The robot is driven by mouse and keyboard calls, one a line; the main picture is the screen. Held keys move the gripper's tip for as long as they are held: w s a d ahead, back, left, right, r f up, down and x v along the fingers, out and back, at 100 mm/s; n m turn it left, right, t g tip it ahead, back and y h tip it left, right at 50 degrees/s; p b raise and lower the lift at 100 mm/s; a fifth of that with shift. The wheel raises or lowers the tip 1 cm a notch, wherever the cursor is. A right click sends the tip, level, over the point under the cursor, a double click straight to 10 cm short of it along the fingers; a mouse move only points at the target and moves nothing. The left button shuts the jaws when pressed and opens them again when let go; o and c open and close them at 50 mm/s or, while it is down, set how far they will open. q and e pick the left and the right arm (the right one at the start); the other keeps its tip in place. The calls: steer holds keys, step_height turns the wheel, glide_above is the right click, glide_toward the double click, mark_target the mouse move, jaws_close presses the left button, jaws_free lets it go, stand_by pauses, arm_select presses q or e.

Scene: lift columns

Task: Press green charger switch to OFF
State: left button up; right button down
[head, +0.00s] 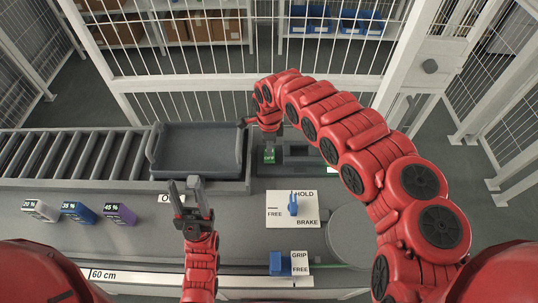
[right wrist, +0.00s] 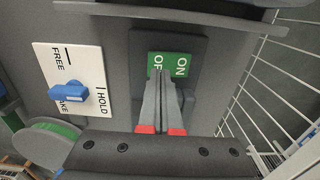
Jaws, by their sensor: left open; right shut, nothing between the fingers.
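The green charger switch (head: 269,157) sits in a dark plate on the bench, just right of the grey tray. In the right wrist view the green switch (right wrist: 178,66) shows ON and part of OFF. My right gripper (right wrist: 158,76) is shut and empty, its fingertips over the OFF side and covering part of that word. In the head view my right gripper (head: 269,146) points down at the switch; I cannot tell whether it touches. My left gripper (head: 185,184) is open and empty above the bench, left of the brake panel.
A white HOLD/BRAKE panel with a blue lever (head: 293,205) is in front of the switch. A blue GRIP/FREE lever (head: 280,264) is nearer. A grey tray (head: 197,171) and roller conveyor (head: 70,155) lie left. Three battery blocks (head: 78,212) stand front left. Wire fencing is behind.

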mark_target(269, 157)
steer(key=shift+f+b, duration=1.1)
steer(key=shift+f, duration=0.3)
stand_by(0.7)
steer(key=shift+r, duration=0.1)
steer(key=shift+r+p, duration=2.5)
steer(key=shift+r, duration=0.9)
